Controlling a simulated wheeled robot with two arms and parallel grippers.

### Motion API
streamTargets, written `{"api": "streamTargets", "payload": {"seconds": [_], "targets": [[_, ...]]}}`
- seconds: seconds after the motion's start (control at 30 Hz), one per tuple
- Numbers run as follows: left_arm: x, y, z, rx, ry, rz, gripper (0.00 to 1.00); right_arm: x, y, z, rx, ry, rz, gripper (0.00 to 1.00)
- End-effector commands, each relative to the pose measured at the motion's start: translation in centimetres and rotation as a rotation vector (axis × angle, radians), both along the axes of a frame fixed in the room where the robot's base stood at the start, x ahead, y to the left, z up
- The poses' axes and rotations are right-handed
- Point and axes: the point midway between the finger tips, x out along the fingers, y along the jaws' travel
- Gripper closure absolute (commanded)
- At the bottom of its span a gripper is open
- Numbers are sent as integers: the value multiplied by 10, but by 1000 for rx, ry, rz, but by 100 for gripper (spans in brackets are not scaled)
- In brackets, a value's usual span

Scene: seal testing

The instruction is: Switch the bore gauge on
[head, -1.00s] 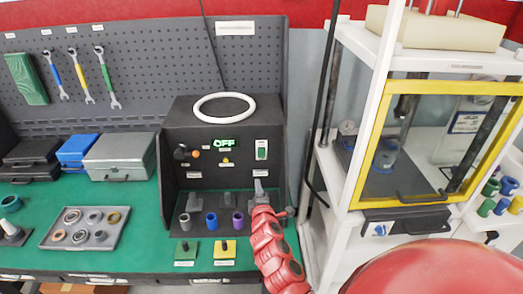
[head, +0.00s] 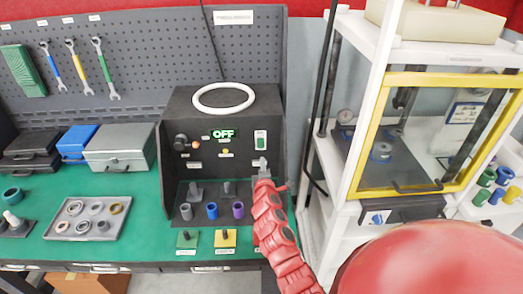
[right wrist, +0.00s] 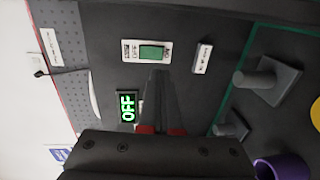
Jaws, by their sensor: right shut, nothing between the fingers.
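The bore gauge (head: 181,110) is a dark box on the green bench, with a white ring on top. Its lit green display (head: 223,134) reads OFF, as it also does in the right wrist view (right wrist: 127,107). A green rocker switch (head: 260,142) in a white plate is at the right of its front panel. It also shows in the right wrist view (right wrist: 152,52). My right gripper (head: 262,162) is shut and empty, just below the switch in the head view. In the right wrist view its fingertips (right wrist: 158,74) point at the switch's edge; contact cannot be told. My left gripper is not in view.
Grey, blue and purple sleeves (head: 211,210) and grey posts stand at the gauge's foot. Green and yellow blocks (head: 225,238) are in front. A tray of rings (head: 59,207) lies left. A yellow-framed cabinet (head: 366,140) stands close on the right.

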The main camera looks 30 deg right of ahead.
Motion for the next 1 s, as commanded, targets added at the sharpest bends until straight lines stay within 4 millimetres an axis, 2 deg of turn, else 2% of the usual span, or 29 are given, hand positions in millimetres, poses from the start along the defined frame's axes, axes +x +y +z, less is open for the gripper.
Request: {"api": "streamTargets", "payload": {"seconds": [0.13,0.5,0.7,1.0], "targets": [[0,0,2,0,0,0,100,20,-13,-2,3,0,-2,100],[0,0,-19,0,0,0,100,64,-39,-11,0,-5,1,100],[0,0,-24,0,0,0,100,72,-44,-11,0,-1,1,100],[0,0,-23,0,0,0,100,73,-45,-10,0,-1,1,100]]}}
